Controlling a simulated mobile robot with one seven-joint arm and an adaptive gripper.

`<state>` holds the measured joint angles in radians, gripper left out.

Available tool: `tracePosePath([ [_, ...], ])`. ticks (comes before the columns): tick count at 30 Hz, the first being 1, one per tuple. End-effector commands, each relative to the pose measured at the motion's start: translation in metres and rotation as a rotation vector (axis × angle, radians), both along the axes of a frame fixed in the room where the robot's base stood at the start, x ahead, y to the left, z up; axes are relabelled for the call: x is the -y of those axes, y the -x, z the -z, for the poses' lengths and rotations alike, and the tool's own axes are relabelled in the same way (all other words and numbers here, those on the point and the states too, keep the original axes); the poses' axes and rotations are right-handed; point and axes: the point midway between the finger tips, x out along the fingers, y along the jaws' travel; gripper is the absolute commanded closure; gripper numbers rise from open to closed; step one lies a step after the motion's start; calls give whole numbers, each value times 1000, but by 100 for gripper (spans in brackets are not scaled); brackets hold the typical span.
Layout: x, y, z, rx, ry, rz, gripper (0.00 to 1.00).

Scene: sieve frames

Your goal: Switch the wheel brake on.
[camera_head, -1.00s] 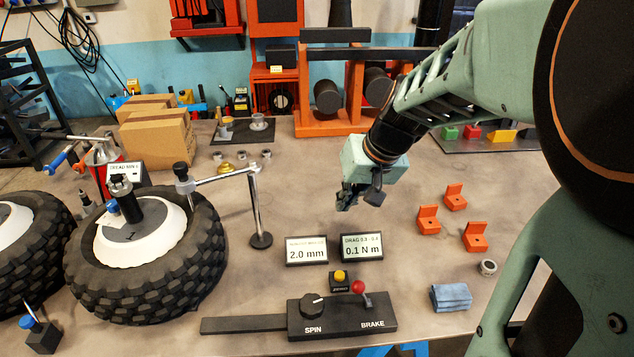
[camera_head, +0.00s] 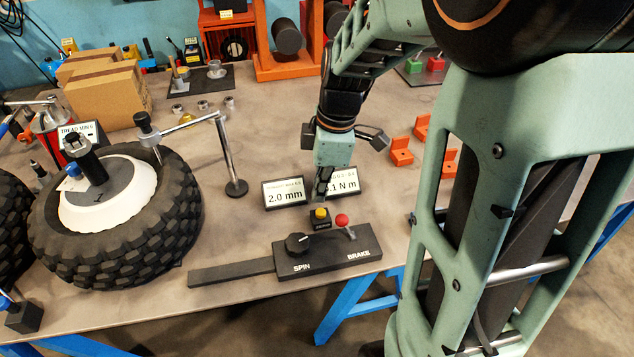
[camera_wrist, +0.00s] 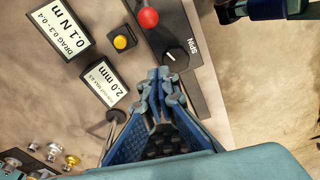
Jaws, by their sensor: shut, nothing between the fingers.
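The black control box (camera_head: 328,252) lies near the table's front edge, with a SPIN knob (camera_head: 297,242) at its left and a red-topped brake lever (camera_head: 342,220) at its right by the word BRAKE. The red ball also shows at the top of the wrist view (camera_wrist: 148,17). The knobby black wheel (camera_head: 115,222) lies flat at the left with a white hub. My gripper (camera_head: 322,196) is shut and empty, pointing down above the table behind the box, touching neither lever nor knob. In the wrist view its fingertips (camera_wrist: 160,80) lie near the knob.
A yellow button (camera_head: 320,213) on a small black block stands behind the box. Two display signs stand behind it, reading 2.0 mm (camera_head: 284,192) and 0.1 N m (camera_head: 345,186), the latter partly hidden by my gripper. A chrome post (camera_head: 227,158) stands right of the wheel.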

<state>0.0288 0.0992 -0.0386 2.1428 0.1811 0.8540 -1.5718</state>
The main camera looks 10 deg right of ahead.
Motion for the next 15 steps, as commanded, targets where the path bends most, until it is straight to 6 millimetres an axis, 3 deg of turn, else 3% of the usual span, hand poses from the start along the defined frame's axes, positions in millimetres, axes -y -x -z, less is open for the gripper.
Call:
tracePosePath([
  [9, 0, 0, 3, 0, 0, 2, 100],
  [15, -4, -1, 29, -4, -1, 2, 100],
])
